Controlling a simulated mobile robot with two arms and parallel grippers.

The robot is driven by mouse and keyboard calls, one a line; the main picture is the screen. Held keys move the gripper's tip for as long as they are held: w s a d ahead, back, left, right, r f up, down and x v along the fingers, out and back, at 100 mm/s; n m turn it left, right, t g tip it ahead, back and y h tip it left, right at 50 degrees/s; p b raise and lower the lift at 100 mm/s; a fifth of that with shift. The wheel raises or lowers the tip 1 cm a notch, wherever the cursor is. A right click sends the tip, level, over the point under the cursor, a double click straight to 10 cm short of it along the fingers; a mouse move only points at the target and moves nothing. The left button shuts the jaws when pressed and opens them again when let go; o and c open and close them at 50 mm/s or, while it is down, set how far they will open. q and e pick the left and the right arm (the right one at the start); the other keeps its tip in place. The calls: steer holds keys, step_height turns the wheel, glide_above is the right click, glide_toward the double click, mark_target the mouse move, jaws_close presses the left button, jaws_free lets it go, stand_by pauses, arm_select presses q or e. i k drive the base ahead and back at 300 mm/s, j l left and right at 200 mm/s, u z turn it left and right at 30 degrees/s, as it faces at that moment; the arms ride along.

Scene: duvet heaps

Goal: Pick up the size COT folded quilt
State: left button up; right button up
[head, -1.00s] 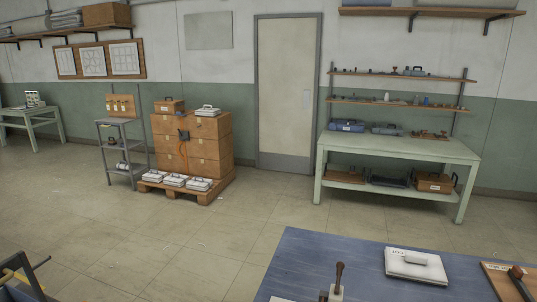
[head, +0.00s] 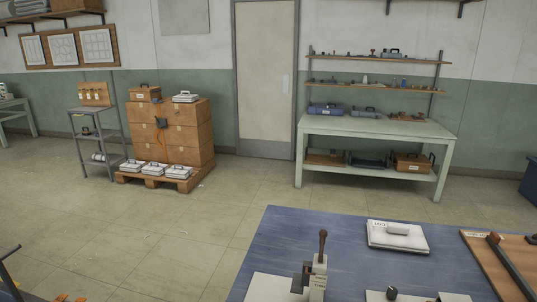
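A white folded quilt-like pad (head: 410,242) lies flat on the blue-topped table (head: 285,240) at the lower right. Similar white bundles (head: 153,170) with dark handles lie in a row on the pallet front, and another white bundle (head: 185,97) is on the cartons. I cannot tell their sizes. Neither of my grippers is in view.
On the table are a stamp-like tool with a brown handle (head: 321,262) and a brown board (head: 505,262). Stacked cartons (head: 190,133) stand on a wooden pallet (head: 182,184). A green bench (head: 375,134) stands by the back wall. Floor between is clear.

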mark_target(407, 237)
steer(key=l+u, duration=0.35)
steer(key=l, duration=0.5)
steer(key=l+u, duration=0.35)
steer(key=l, duration=0.45)
